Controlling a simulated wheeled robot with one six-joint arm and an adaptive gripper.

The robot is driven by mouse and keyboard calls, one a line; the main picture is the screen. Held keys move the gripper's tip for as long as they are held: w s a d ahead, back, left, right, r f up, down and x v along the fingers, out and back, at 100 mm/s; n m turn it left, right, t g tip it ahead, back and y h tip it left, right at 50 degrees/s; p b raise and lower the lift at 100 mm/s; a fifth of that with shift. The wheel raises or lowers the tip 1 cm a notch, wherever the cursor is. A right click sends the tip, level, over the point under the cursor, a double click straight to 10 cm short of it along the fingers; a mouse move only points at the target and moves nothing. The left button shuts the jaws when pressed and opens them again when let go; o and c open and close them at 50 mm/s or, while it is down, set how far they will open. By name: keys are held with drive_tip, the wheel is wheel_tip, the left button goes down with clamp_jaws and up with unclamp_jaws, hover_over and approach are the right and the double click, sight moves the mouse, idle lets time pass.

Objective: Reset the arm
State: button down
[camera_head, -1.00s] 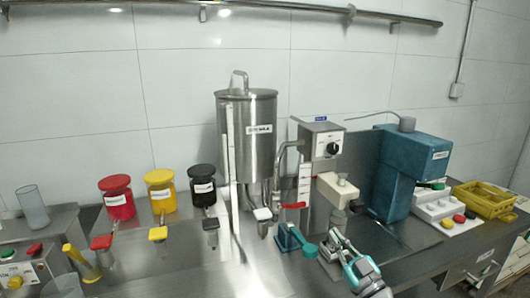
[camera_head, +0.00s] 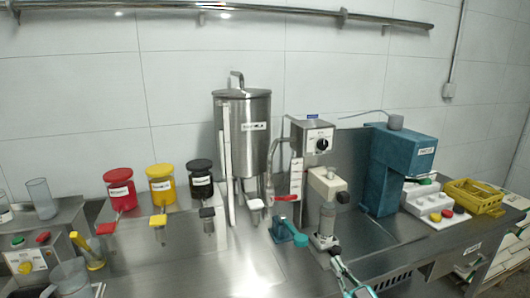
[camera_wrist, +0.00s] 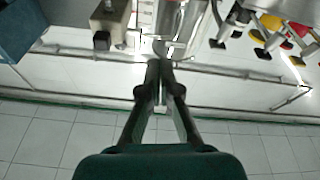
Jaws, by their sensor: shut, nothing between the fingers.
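My gripper (camera_head: 335,252) is low at the front of the steel counter (camera_head: 255,260), right of the centre, beside a grey cylinder on a small base (camera_head: 327,222). In the wrist view my gripper (camera_wrist: 164,66) has its dark fingertips together, with nothing between them. The steel mill with a tall hopper (camera_head: 245,140) stands behind and to the left. Whether the fingers touch the cylinder's base is hard to tell.
A teal lever piece (camera_head: 288,233) is just left of my gripper. A blue machine (camera_head: 403,165), a white button box (camera_head: 427,202) and a yellow basket (camera_head: 473,197) stand to the right. Red (camera_head: 119,190), yellow (camera_head: 160,186) and black (camera_head: 201,180) containers are at the left.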

drive_tip(key=s+f+m+g+h, duration=0.1)
drive_tip(key=s+f+m+h, duration=0.2)
drive_tip(key=s+f, duration=0.75)
drive_tip(key=s+f+m+g+h, duration=0.25)
drive_tip(key=s+f, duration=0.55)
drive_tip(key=s, duration=0.6)
drive_tip(key=s+r, duration=0.3)
drive_tip(key=s, duration=1)
drive_tip(key=s+r+g+h, duration=0.1)
drive_tip(key=s+r, duration=0.1)
drive_tip(key=s, duration=1.2)
drive_tip(key=shift+s+a+r, duration=0.15)
drive_tip(key=shift+r, duration=0.25)
